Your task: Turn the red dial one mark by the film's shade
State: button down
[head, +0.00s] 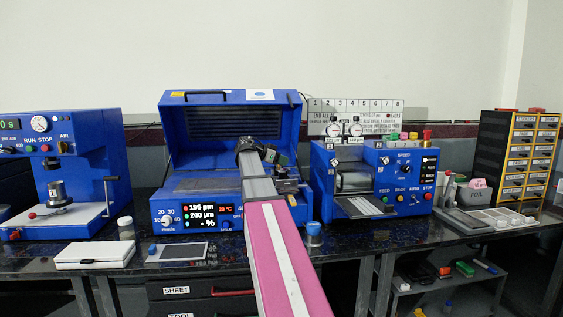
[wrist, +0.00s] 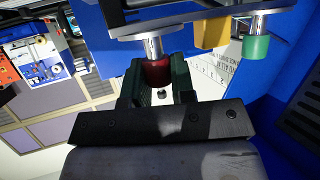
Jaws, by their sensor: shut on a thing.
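The red dial (wrist: 157,72) is in the wrist view, on the end of a shiny metal shaft that comes from a blue machine body. My gripper (wrist: 158,88) has its dark green fingers on both sides of the dial and is shut on it. In the head view my gripper (head: 262,152) is at the open blue machine (head: 178,170) in the middle, over its right part, and the dial is hidden there.
A yellow knob (wrist: 211,35) and a green knob (wrist: 257,45) stand close to the right of the dial. A blue press (head: 85,165) is at the left, another blue machine (head: 375,175) at the right. A blue-capped jar (head: 314,233) stands near my arm.

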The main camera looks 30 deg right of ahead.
jog(key=n+t, duration=0.4)
jog(key=shift+s+t+y, duration=0.2)
jog(key=shift+t+y, duration=0.1)
jog(key=shift+y, duration=0.1)
jog(key=shift+w+n+t+y, duration=0.2)
jog(key=shift+n+t+y, duration=1.3)
jog(key=shift+n+t, duration=0.8)
jog(key=c, duration=1)
grip_release()
jog(key=shift+o, duration=0.2)
jog(key=v, duration=1)
jog(key=shift+s+a+r, duration=0.15)
jog(key=shift+s, duration=0.15)
